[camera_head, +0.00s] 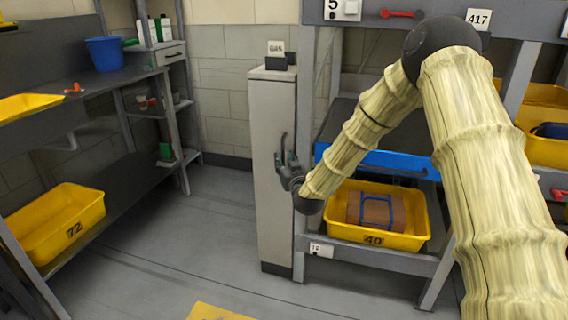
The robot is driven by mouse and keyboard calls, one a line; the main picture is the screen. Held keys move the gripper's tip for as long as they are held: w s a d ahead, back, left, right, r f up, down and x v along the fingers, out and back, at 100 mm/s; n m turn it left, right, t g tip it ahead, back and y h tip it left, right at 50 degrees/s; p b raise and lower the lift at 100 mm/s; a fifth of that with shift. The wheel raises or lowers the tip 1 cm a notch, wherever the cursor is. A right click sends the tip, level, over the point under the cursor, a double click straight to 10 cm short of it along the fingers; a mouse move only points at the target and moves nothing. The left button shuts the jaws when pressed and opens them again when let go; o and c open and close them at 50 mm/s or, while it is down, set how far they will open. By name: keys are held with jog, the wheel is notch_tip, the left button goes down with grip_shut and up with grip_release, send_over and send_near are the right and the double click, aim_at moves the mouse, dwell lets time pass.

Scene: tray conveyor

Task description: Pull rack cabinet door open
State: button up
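A tall, narrow, light grey cabinet (268,215) stands upright at the left end of the rack. Its front shows no visible gap, and I cannot make out a door edge clearly. My gripper (283,158) is at about mid-height in front of the cabinet's right side, with dark fingers near a dark upright shape that may be a handle. The fingers are small and overlap that shape, so I cannot tell whether they touch it or how far they are apart. My arm comes in from the right and hides part of the rack.
A yellow bin (342,231) marked 40 holds a brown box on the rack's lower shelf. A blue tray (385,163) sits above it. At left, a bench carries a blue bucket (104,54), with a yellow bin (75,208) marked 72 below. The floor (190,235) left of the cabinet is clear.

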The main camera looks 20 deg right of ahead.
jog(key=shift+w, duration=0.3)
grip_shut()
jog(key=shift+s+a, duration=0.1)
jog(key=shift+s, duration=0.05)
